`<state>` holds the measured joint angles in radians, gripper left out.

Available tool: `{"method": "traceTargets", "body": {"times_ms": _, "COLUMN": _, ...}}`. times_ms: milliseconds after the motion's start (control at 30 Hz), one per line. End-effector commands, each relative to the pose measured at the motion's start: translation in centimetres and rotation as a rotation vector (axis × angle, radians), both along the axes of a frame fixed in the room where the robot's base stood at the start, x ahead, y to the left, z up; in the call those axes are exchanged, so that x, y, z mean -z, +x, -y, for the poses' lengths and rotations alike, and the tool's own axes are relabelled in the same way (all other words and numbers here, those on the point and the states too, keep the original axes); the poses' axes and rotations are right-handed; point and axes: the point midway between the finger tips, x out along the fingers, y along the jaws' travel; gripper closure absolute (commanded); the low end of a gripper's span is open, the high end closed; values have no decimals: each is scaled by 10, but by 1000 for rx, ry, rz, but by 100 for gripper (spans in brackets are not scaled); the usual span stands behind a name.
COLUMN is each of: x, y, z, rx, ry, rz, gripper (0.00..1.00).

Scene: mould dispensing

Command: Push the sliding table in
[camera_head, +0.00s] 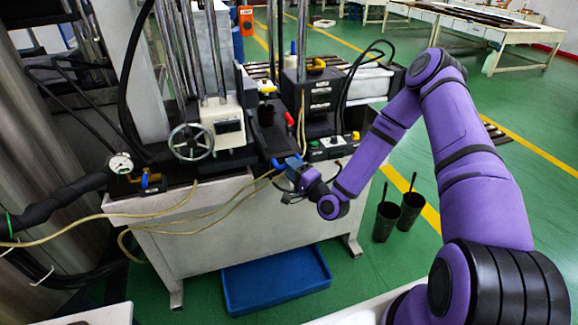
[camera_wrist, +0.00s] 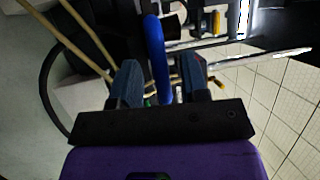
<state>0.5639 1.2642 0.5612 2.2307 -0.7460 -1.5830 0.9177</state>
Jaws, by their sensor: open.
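The sliding table (camera_head: 269,136) looks like a dark plate jutting from the front of the machine, in the middle of the head view. A blue handle (camera_wrist: 156,45) runs between the two fingers of my gripper (camera_wrist: 160,78) in the wrist view. My gripper also shows in the head view (camera_head: 285,164), at the front edge of the sliding table. Its jaws are open on either side of the blue handle. I cannot tell whether either finger touches it. In the head view the handle is mostly hidden by my gripper.
A handwheel (camera_head: 191,142) and a pressure gauge (camera_head: 121,163) stand left of the sliding table. A control box (camera_head: 331,147) is on its right. Yellowish hoses (camera_head: 190,226) hang before the bench.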

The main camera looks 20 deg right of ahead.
Motion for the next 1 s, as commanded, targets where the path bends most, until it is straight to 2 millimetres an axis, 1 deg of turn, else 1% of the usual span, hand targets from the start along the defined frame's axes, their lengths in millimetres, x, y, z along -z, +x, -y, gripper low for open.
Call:
{"method": "traceTargets", "body": {"times_ms": 100, "x": -2, "y": 10, "z": -4, "rx": -1, "ry": -1, "rz": 0, "gripper": 59}}
{"method": "traceTargets", "body": {"times_ms": 200, "x": -2, "y": 14, "z": -6, "rx": -1, "ry": -1, "rz": -1, "gripper": 59}}
{"method": "traceTargets", "body": {"times_ms": 500, "x": -3, "y": 15, "z": -7, "rx": 0, "ry": 0, "rz": -1, "gripper": 59}}
{"method": "traceTargets", "body": {"times_ms": 567, "x": -3, "y": 15, "z": -7, "rx": 0, "ry": 0, "rz": -1, "gripper": 72}}
{"method": "traceTargets", "body": {"times_ms": 600, "x": -3, "y": 15, "z": -7, "rx": 0, "ry": 0, "rz": -1, "gripper": 82}}
{"method": "traceTargets", "body": {"times_ms": 667, "x": -3, "y": 15, "z": -7, "rx": 0, "ry": 0, "rz": -1, "gripper": 95}}
{"method": "traceTargets", "body": {"times_ms": 700, "x": -3, "y": 15, "z": -7, "rx": 0, "ry": 0, "rz": -1, "gripper": 100}}
{"method": "traceTargets", "body": {"times_ms": 867, "x": -3, "y": 16, "z": -6, "rx": 0, "ry": 0, "rz": -1, "gripper": 100}}
{"method": "traceTargets", "body": {"times_ms": 967, "x": -3, "y": 24, "z": -6, "rx": 1, "ry": 0, "rz": 1, "gripper": 100}}
{"method": "traceTargets", "body": {"times_ms": 1000, "x": -3, "y": 32, "z": -6, "rx": 1, "ry": -1, "rz": 2, "gripper": 100}}
